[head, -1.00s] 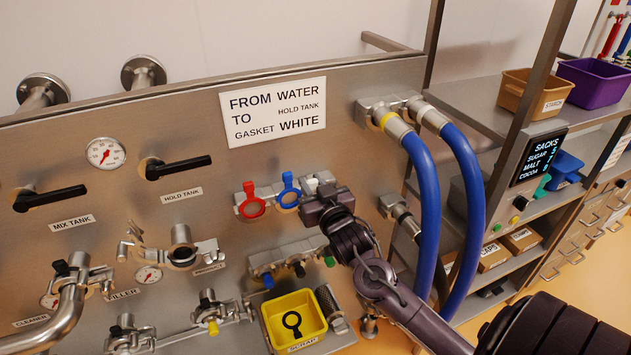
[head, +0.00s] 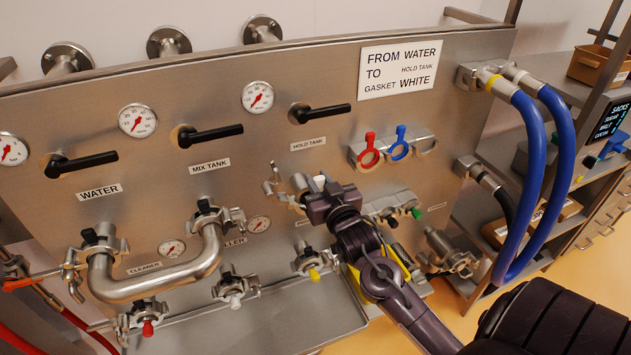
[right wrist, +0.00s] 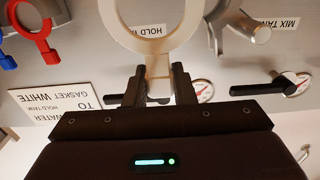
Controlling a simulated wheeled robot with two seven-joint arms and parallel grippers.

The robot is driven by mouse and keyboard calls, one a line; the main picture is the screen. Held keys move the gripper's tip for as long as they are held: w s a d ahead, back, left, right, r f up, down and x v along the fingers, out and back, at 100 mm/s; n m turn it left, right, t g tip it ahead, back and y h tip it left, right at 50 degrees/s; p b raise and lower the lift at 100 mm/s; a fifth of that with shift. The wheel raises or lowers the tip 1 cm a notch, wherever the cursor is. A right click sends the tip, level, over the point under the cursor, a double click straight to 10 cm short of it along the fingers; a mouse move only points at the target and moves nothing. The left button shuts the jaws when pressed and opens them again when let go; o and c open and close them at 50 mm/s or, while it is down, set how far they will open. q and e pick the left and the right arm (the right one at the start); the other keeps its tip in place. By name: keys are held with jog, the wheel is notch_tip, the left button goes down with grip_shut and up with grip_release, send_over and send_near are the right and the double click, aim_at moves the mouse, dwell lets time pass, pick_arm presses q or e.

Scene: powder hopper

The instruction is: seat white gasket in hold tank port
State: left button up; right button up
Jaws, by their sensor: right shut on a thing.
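The white gasket (right wrist: 158,30) is a ring with a tab, seen in the right wrist view. My right gripper (right wrist: 155,88) is shut on its tab, and the ring stands out beyond the fingertips. In the head view my right gripper (head: 322,196) is in front of the hold tank port, below the HOLD TANK label (head: 308,143), and hides most of the port and gasket. An open metal clamp part (head: 273,187) shows just left of the gripper. I cannot tell whether the gasket touches the port. My left gripper is not in view.
A red gasket (head: 369,153) and a blue gasket (head: 399,145) hang on the rack beside an empty place. The sign (head: 399,70) reads water to hold tank, white gasket. A bent pipe (head: 165,285) is at left, blue hoses (head: 522,180) at right. My arm partly hides the yellow bin.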

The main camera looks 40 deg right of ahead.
aim_at(297, 182)
pick_arm(q)
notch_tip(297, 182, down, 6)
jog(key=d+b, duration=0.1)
jog(key=b, duration=0.5)
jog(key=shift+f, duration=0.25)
pick_arm(e)
jog(key=w+d+f, duration=0.2)
jog(key=w+f, duration=0.3)
jog(key=w, duration=0.3)
pick_arm(q)
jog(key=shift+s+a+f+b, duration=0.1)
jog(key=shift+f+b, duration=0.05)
jog(key=shift+b, duration=0.15)
pick_arm(e)
jog(key=shift+d+f, duration=0.1)
jog(key=shift+f, duration=0.4)
jog(key=o, duration=0.9)
jog(key=shift+w, duration=0.1)
